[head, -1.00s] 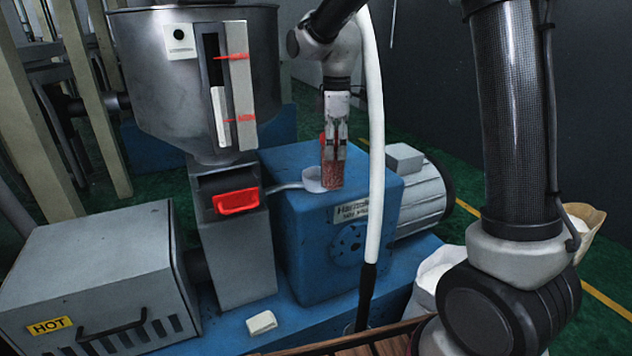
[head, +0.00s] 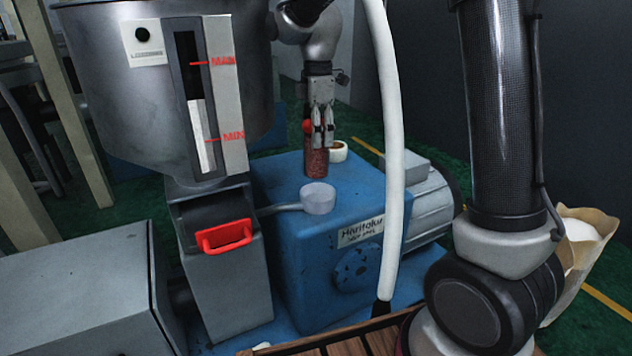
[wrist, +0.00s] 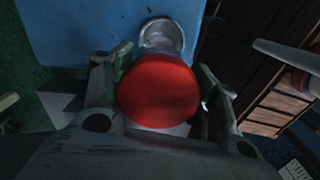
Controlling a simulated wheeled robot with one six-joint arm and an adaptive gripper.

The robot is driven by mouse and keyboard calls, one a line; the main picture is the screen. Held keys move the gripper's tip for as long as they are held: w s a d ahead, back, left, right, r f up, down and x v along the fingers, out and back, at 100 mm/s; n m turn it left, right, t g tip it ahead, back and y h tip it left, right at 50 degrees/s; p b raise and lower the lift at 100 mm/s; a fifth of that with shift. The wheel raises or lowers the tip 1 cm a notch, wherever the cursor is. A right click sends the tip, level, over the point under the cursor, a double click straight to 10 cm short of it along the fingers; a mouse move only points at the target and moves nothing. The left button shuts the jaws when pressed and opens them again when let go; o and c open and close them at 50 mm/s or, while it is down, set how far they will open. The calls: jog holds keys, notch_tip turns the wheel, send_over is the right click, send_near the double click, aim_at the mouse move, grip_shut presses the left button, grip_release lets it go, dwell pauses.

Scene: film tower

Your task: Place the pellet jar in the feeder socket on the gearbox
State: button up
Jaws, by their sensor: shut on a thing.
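The pellet jar (head: 316,163) holds reddish pellets and hangs upright under my gripper (head: 322,125), which is shut on it. Its red lid fills the middle of the wrist view (wrist: 158,90), between the two fingers. The jar is over the blue gearbox (head: 285,230), toward the back of its top; I cannot tell whether its base touches. A pale round cup (head: 318,198), which looks like the feeder socket, sits in front of the jar on a thin curved arm. The cup looks empty and also shows beyond the lid in the wrist view (wrist: 160,35).
A cream ring (head: 338,151) with a brown inside lies on the gearbox just behind the jar. The steel hopper (head: 120,90) and red-handled throat (head: 225,235) stand at left. A white hose (head: 388,150) hangs in front at right. The motor (head: 430,195) is at right.

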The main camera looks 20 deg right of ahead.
aim_at(318, 162)
notch_tip(318, 162, down, 8)
jog(key=shift+f, duration=0.1)
dwell(0.4)
jog(key=o, duration=1.2)
jog(key=shift+o, duration=0.2)
notch_tip(318, 162, up, 7)
jog(key=s+d+r+m+t, duration=0.1)
jog(key=s+d+r+m, duration=0.3)
jog(key=s+d+r, duration=0.15)
jog(key=s+d+m+t, duration=0.1)
jog(key=s+d+m, duration=0.2)
jog(key=s, duration=0.4)
jog(key=s+d+m+t, duration=0.1)
jog(key=s+d+m, duration=0.2)
jog(key=s+m, duration=0.3)
jog(key=s+d+m+t, duration=0.1)
jog(key=s+d+m, duration=0.2)
jog(key=s, duration=0.6)
jog(key=shift+s+d+m, duration=0.25)
jog(key=shift+s+m, duration=0.05)
jog(key=shift+m, duration=0.7)
